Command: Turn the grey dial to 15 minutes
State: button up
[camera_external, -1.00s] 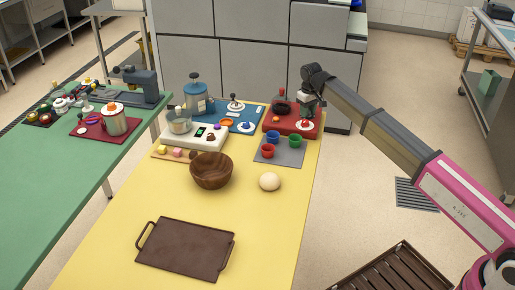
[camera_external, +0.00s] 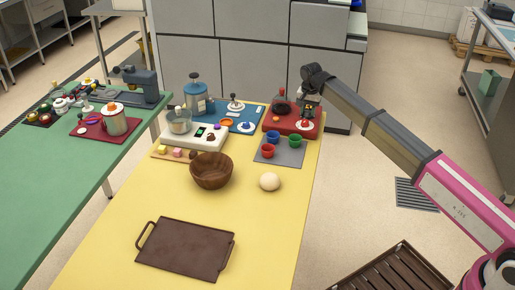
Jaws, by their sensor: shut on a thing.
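My gripper (camera_external: 308,111) points down over the back right part of the red board (camera_external: 274,127) at the far end of the yellow table. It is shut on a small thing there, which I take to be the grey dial. The fingers hide the dial, so its marks and setting cannot be read. In front of the gripper, on the same board, is a white disc with a red knob (camera_external: 305,125).
A dark glass vessel with a red top (camera_external: 281,103) stands left of my gripper. A grey mat (camera_external: 290,157) with coloured cups lies in front. A blue board (camera_external: 215,115), wooden bowl (camera_external: 211,171), dough ball (camera_external: 270,181) and brown tray (camera_external: 185,249) share the table.

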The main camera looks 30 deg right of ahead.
aim_at(308, 111)
jog(key=m, duration=0.6)
jog(key=shift+m, duration=0.4)
jog(key=shift+w, duration=0.1)
dwell(0.3)
jog(key=o, duration=0.9)
jog(key=shift+r, duration=0.15)
notch_tip(308, 111, up, 11)
jog(key=shift+f, duration=0.2)
